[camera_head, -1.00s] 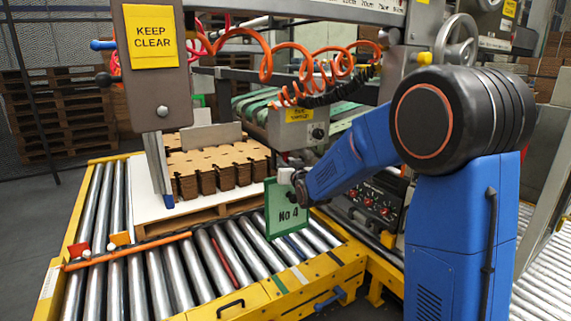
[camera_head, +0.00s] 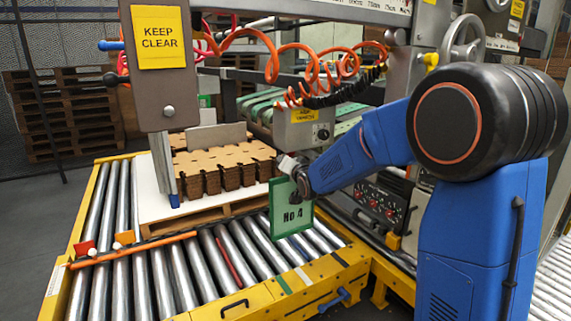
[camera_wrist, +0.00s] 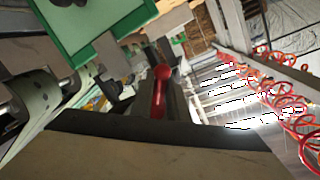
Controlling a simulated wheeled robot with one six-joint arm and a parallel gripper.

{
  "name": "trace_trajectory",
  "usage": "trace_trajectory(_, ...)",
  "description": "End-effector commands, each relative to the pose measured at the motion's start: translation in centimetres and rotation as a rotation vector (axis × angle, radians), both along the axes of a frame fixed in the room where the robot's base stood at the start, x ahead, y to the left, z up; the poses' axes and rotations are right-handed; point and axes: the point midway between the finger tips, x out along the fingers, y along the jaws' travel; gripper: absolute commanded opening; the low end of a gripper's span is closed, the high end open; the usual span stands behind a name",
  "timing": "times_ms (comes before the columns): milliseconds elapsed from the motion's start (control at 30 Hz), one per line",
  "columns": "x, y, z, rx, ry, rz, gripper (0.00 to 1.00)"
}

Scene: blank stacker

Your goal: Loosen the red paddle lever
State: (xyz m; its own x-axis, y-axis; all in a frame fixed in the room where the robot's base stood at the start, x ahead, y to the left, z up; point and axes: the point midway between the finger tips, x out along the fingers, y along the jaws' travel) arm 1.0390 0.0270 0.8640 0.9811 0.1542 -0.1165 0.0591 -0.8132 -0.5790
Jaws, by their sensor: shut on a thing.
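A red lever with a round ball end (camera_wrist: 160,82) stands in the middle of the wrist view. My gripper (camera_wrist: 160,108) is shut on it, with the dark fingers either side of its red shaft. In the head view my gripper (camera_head: 296,176) is at the top of the green-framed No 4 board (camera_head: 291,210), beside the machine. The lever cannot be made out there; the gripper and board are in front of that spot. The board's green edge also fills the upper left of the wrist view (camera_wrist: 110,50).
A yellow-framed roller conveyor (camera_head: 262,298) carries a pallet with stacked brown blanks (camera_head: 222,165). An orange bar (camera_head: 170,239) with a red tab (camera_head: 84,248) and an orange tab (camera_head: 125,238) crosses the rollers. A coiled orange hose (camera_head: 300,60) hangs above.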

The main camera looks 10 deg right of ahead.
Motion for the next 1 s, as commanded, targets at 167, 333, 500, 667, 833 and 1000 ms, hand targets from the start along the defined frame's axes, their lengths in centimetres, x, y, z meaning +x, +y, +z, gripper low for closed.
trace_trajectory(167, 0.0, 0.0, 0.0, 0.004, 0.001, 0.000, 0.00)
trace_trajectory(333, 0.0, 0.0, 0.0, 0.003, 0.001, 0.000, 0.00)
trace_trajectory(500, 0.0, 0.0, 0.0, 0.003, 0.001, 0.000, 0.33)
trace_trajectory(667, 0.0, 0.0, 0.0, 0.003, 0.000, 0.000, 0.33)
trace_trajectory(833, -0.4, -0.1, 0.1, 0.003, 0.000, 0.000, 0.33)
trace_trajectory(1000, -2.2, -0.4, 0.4, 0.002, 0.000, 0.001, 0.33)
